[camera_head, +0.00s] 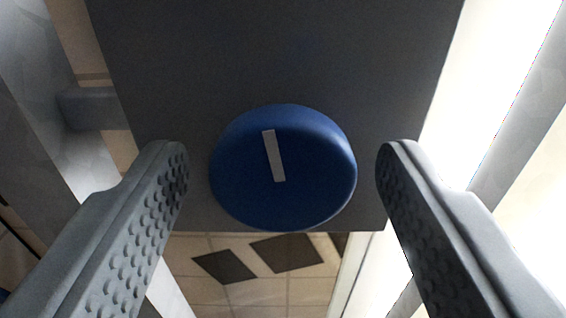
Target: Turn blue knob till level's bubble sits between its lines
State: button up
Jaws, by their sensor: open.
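The blue knob (300,190) is round, with a pale grey line on its face tilted slightly, its top leaning left. It sits on a dark grey panel (270,60), near the panel's lower edge. My gripper (282,165) is open, with one textured finger on each side of the knob. A gap shows between each finger and the knob, slightly narrower on the right. The level and its bubble are not in view.
Pale metal uprights stand to the left (40,60) and right (505,150) of the panel. A grey bracket (95,108) meets the panel's left edge.

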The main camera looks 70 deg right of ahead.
jog(key=shift+c, duration=0.3)
jog(key=c, duration=0.9)
jog(key=shift+m, duration=2.6)
jog(key=o, duration=1)
jog(key=shift+c, duration=0.2)
jog(key=shift+a, duration=0.1)
jog(key=v, duration=1.7)
